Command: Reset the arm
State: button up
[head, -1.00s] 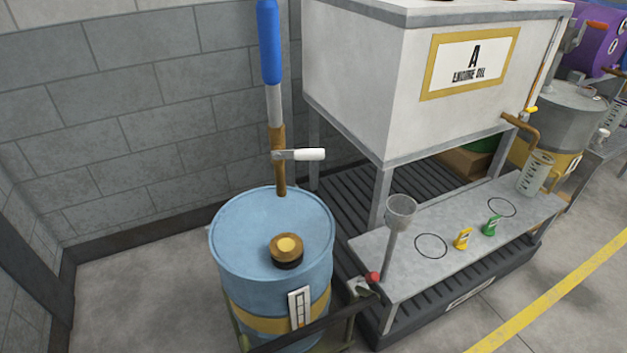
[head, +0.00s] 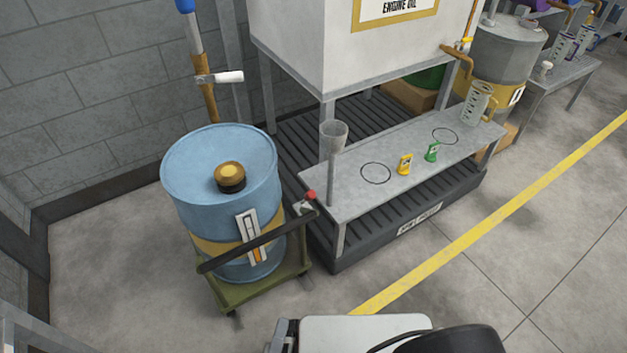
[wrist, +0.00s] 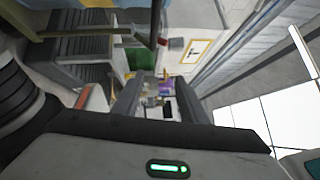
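My gripper (wrist: 158,84) shows in the wrist view as two dark fingers standing apart, with a clear gap and nothing held between them. Through the gap I see distant, small, blurred things. In the head view, a white and black part of my own arm shows at the bottom edge; the fingers cannot be made out there.
A blue drum (head: 220,160) stands on a green cart (head: 285,275) at left. The white oil tank (head: 300,45) stands behind a grey bench (head: 335,190) holding a funnel (head: 334,135) and a measuring jug (head: 480,103). The floor at right is clear.

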jog(key=w+d+r+m+g+h+p, duration=0.2)
jog(key=w+r+m+g+p, duration=0.15)
jog(key=r+m+g, duration=0.45)
jog(key=w+d+r+m+g+h+p, duration=0.2)
jog(key=w+d+r+m+g+p, duration=0.15)
jog(key=r+m, duration=0.85)
jog(key=w+d+r+m+g+h+p, duration=0.25)
jog(key=r+m+g+p, duration=0.3)
jog(key=r, duration=0.85)
jog(key=d+r+m+t+y+p, duration=0.1)
jog(key=d+r+m+y+p, duration=0.2)
jog(key=r+m, duration=0.5)
jog(key=s+d+r+m+t+y+p, duration=0.1)
jog(key=d+r+m+y+p, duration=0.3)
jog(key=r, duration=1)
jog(key=s+d+r+m+t+y+p, duration=0.1)
jog(key=d+r+m+y+p, duration=0.3)
jog(key=d+r+m, duration=0.3)
notch_tip(320, 180, up, 4)
jog(key=m, duration=0.5)
jog(key=shift+r+t+p, duration=0.2)
jog(key=shift+t+p, duration=0.1)
